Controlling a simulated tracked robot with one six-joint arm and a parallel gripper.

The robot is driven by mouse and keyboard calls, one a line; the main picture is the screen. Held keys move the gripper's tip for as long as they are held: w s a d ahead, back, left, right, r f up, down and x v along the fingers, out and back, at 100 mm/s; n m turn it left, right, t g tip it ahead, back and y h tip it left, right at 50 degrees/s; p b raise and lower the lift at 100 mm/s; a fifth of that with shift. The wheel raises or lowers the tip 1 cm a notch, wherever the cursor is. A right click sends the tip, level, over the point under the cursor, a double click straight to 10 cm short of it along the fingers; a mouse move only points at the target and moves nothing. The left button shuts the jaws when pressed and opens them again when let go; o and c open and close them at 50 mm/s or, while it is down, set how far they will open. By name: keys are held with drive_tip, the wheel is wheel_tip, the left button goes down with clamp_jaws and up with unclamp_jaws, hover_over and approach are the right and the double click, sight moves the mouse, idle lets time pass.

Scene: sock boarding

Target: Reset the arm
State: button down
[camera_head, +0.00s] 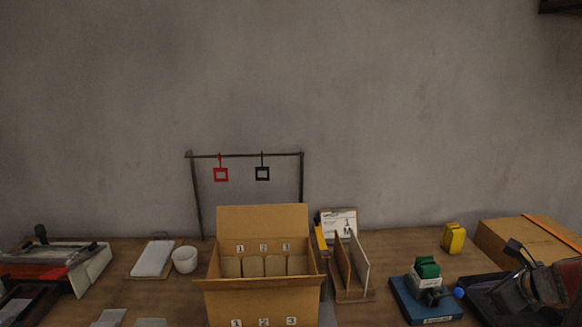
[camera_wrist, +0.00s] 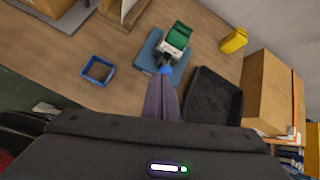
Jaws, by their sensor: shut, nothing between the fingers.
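My gripper (camera_wrist: 164,82) shows in the wrist view as two closed, grey-purple fingers pressed together, with nothing held between them. The fingers point up the picture toward a blue base plate (camera_wrist: 150,56) with a green-and-white device (camera_wrist: 175,40) on it. A blue knob sits just beyond the fingertips in this view; I cannot tell how far apart they are. In the head view my arm is at the lower right, over a black tray and beside the blue base plate (camera_head: 412,305).
A cardboard box (camera_head: 262,303) with numbered slots stands at the middle front. A rack (camera_head: 240,156) with red and black square tags stands behind it. A white cup (camera_head: 185,260), a yellow object (camera_head: 453,238) and a large carton (camera_head: 510,243) are on the table. A small blue bin (camera_wrist: 98,70) is left.

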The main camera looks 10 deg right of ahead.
drive_tip(key=s+a+n+g, duration=0.1)
drive_tip(key=s+a+n, duration=0.2)
drive_tip(key=a+n, duration=0.8)
drive_tip(key=s+a+r+n+g, duration=0.1)
drive_tip(key=s+a+n, duration=0.3)
drive_tip(key=a+n, duration=0.7)
drive_tip(key=s+a+r+n+g, duration=0.1)
drive_tip(key=s+a+n, duration=0.3)
drive_tip(key=a+n, duration=0.6)
drive_tip(key=a, duration=0.5)
drive_tip(key=shift+s+a+r+n, duration=0.15)
drive_tip(key=shift+s+n, duration=0.05)
drive_tip(key=shift+n, duration=0.2)
